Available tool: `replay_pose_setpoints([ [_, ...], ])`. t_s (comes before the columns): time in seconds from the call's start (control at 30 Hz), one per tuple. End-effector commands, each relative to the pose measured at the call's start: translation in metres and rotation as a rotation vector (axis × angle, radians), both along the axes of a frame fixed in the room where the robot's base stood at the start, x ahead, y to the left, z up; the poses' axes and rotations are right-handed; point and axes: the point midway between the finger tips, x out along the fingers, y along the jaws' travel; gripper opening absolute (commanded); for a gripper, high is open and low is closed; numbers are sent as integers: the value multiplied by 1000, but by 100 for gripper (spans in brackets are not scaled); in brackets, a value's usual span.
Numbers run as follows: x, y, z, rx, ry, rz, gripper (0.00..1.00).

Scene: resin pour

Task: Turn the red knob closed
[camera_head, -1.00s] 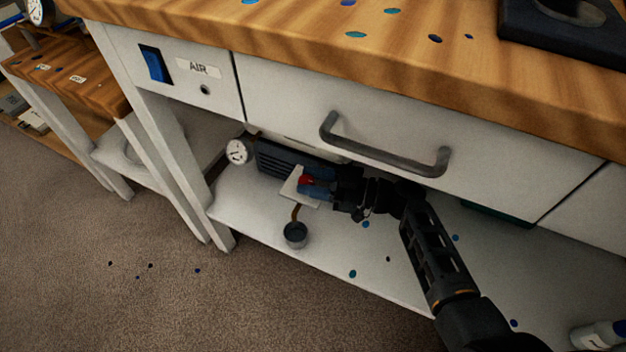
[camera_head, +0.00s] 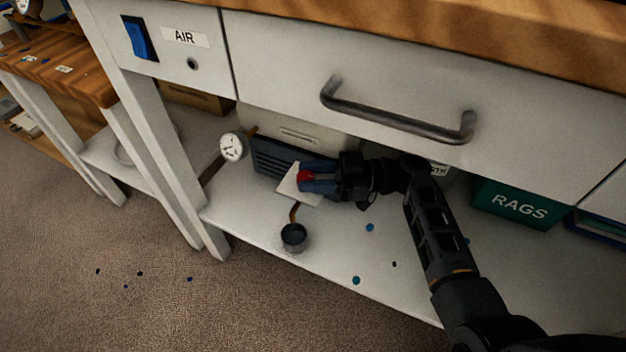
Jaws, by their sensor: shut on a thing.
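The red knob (camera_head: 305,177) is on the lower shelf under the bench, in front of a pale plate (camera_head: 289,187) beside a dark ribbed unit (camera_head: 270,158). My gripper (camera_head: 312,178) reaches in from the right with its blue fingers shut on the knob. The fingers cover part of the knob, so its turn angle cannot be told. A brown pipe runs down below the plate to a small dark cup (camera_head: 294,236).
A round gauge (camera_head: 232,147) stands left of the unit. The drawer handle (camera_head: 400,118) juts out above my arm. A green RAGS box (camera_head: 518,203) is on the shelf at right. A bench leg (camera_head: 165,160) stands at left. The shelf front is mostly clear.

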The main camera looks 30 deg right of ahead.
Motion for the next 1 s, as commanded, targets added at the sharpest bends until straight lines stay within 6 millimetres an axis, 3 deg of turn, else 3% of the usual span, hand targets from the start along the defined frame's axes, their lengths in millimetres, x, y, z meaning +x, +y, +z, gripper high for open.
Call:
replay_pose_setpoints([
  [0.2,0,0,1,-1,0,-2,9],
  [0.23,0,0,1,-1,0,-2,42],
  [0.47,0,0,0,-1,0,-2,64],
  [0.77,-1,-3,0,-1,0,-3,64],
  [1.0,-16,-33,1,0,1,-6,64],
])
